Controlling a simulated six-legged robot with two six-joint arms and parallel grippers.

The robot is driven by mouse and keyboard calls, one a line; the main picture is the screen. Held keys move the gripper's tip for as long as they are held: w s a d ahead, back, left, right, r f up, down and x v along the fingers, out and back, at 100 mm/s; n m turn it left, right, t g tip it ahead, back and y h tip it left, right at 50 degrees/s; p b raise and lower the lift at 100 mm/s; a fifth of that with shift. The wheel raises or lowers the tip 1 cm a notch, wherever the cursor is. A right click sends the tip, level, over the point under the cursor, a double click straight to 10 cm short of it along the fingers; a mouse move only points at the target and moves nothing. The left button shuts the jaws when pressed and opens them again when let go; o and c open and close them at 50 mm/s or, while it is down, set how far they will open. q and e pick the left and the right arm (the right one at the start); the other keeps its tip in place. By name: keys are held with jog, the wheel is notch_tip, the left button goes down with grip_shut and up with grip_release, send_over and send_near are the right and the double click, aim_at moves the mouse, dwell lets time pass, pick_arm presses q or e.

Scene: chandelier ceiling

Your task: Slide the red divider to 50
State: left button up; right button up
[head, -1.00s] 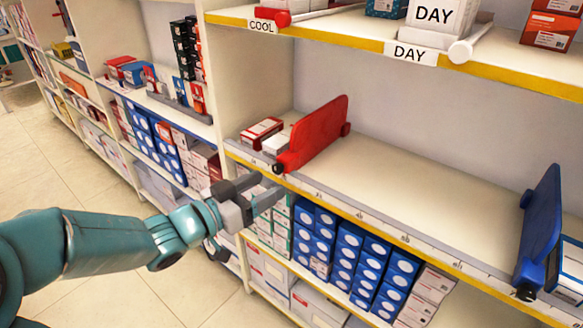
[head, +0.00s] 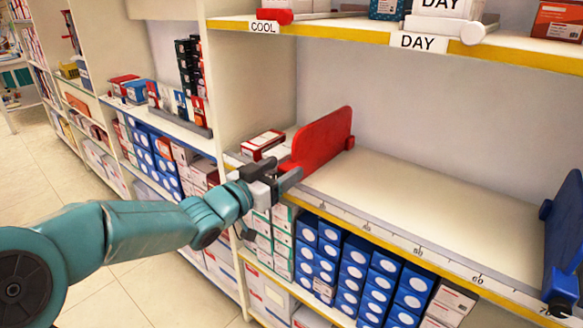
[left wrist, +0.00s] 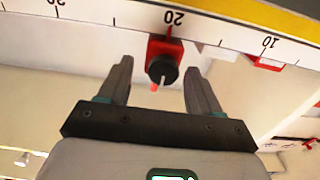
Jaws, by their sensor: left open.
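The red divider (head: 322,138) stands upright on the middle shelf near its left end, in the head view. In the left wrist view its red base with a black knob (left wrist: 162,69) sits at the 20 mark of the scale (left wrist: 215,43). My left gripper (head: 286,174) is at the shelf's front edge, by the divider's front end. In the left wrist view its two open fingers stand on either side of the knob, with gaps visible. The scale in the head view (head: 418,250) runs rightward past 50. My right gripper is not in view.
A blue divider (head: 565,237) stands at the right, near the 70 mark. Small red and white boxes (head: 262,145) lie left of the red divider. The shelf (head: 430,195) between the dividers is bare. An upper shelf with DAY and COOL labels hangs above.

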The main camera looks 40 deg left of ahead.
aim_at(293, 163)
pick_arm(q)
jog(key=shift+w+d, duration=0.2)
jog(key=shift+w, duration=1.85)
grip_shut()
jog(key=shift+d, duration=0.1)
